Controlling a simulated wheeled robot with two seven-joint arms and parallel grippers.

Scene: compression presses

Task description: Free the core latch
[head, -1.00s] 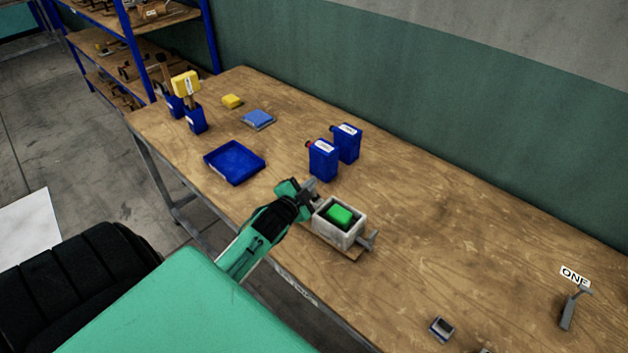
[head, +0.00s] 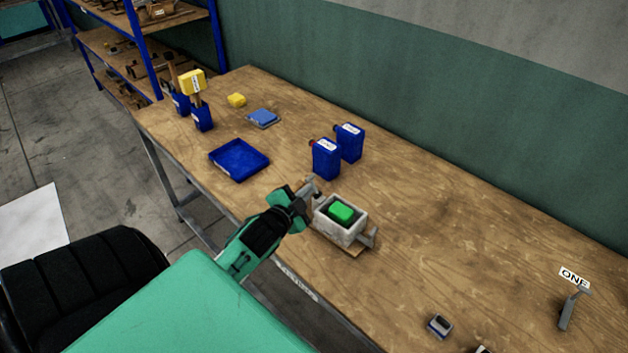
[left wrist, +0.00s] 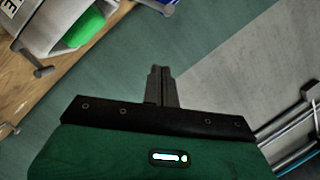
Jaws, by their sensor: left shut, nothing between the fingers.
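A pale grey box (head: 334,230) with a green block (head: 341,211) in it stands on a small wooden board near the table's front edge. A grey metal latch lever (head: 369,238) sticks out at its right side. A part at its left side is largely hidden by my gripper. My left gripper (head: 311,188) is shut and empty, just left of the box; contact cannot be told. In the left wrist view, its closed fingers (left wrist: 163,82) point away from the box, whose green block (left wrist: 86,29) and a grey lever (left wrist: 42,71) show at upper left. My right gripper is not in view.
Two blue bottles (head: 326,160) stand behind the box. A blue tray (head: 239,160), a blue pad (head: 262,117) and blue holders (head: 201,118) lie further left. A small grey part (head: 439,325) and a bracket by a "ONE" label (head: 574,277) are at right. The table between is clear.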

